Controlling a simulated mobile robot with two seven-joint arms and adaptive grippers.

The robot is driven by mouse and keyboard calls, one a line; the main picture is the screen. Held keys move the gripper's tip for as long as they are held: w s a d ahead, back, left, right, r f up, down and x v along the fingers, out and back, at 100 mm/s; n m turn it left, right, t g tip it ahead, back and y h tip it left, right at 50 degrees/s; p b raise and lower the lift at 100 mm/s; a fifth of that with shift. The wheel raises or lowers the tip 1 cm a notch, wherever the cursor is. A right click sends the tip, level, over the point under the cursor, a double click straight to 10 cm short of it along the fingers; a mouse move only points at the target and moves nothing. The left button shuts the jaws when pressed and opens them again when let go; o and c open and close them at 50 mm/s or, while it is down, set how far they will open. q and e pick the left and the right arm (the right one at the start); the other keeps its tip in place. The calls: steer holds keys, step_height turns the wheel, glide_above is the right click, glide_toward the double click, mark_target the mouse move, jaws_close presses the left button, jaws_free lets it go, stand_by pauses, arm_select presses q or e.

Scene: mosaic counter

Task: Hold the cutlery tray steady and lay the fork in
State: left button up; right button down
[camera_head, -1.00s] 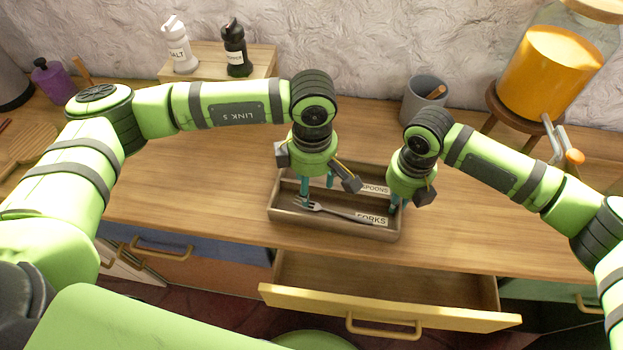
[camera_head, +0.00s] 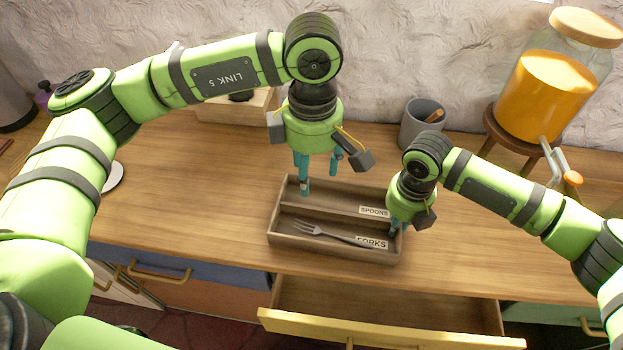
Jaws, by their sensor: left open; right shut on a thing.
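The wooden cutlery tray (camera_head: 335,255) sits on the counter near its front edge, with a compartment labelled spoons at the back and one labelled forks at the front. The fork (camera_head: 320,231) lies in the forks compartment, its tines to the left and its handle end over by the forks label. My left gripper (camera_head: 319,180) is open and empty above the back left part of the tray, apart from the fork. My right gripper (camera_head: 398,228) is shut on the tray's right end wall; its fingertips are partly hidden.
An open drawer with a yellow front (camera_head: 380,326) juts out below the tray. A grey cup (camera_head: 421,124) and a juice dispenser (camera_head: 552,85) on a wooden stand are at the back right. A wooden stand (camera_head: 232,110) is behind my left arm.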

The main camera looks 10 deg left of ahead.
stand_by(0.4)
steer(key=c, duration=1.2)
jaws_free()
step_height(320, 180, up, 12)
